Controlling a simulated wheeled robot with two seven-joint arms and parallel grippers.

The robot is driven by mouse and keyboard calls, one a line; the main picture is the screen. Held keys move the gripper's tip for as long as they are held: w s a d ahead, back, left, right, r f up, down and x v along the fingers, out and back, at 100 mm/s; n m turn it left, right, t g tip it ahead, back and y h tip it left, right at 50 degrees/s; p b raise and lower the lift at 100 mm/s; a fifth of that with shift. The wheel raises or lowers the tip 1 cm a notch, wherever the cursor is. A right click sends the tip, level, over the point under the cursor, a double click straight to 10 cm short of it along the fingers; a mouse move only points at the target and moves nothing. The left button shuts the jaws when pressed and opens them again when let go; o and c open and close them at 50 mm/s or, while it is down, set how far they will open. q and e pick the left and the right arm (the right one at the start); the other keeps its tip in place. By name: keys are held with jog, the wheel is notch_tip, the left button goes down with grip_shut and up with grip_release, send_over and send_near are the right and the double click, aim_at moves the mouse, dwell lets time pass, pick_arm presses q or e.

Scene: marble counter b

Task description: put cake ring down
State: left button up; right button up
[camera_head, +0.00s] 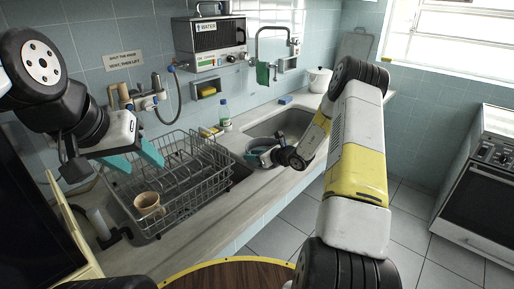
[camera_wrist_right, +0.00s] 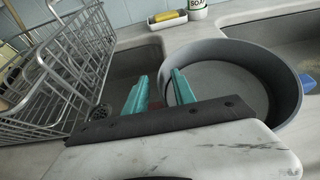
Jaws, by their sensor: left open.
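The cake ring appears to be the round grey ring (camera_wrist_right: 285,85) at the sink in the right wrist view; it shows small and dark in the head view (camera_head: 262,153). My right gripper (camera_wrist_right: 160,78) is at its near left wall, with one teal finger on the outer side and the other toward the inside. The fingers stand apart; whether they press on the wall cannot be told. Whether the ring rests on the sink edge is also unclear. My left gripper (camera_head: 136,157) is open and empty above the dish rack.
A wire dish rack (camera_head: 180,185) with a tan mug (camera_head: 148,204) stands left of the sink (camera_head: 290,122). A soap bottle (camera_head: 225,115) and a yellow sponge (camera_wrist_right: 165,16) stand behind. A white pot (camera_head: 320,79) and a blue sponge (camera_head: 285,99) are farther back.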

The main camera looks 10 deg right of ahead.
jog(key=shift+w+a+f, duration=0.1)
grip_shut()
dwell(1.4)
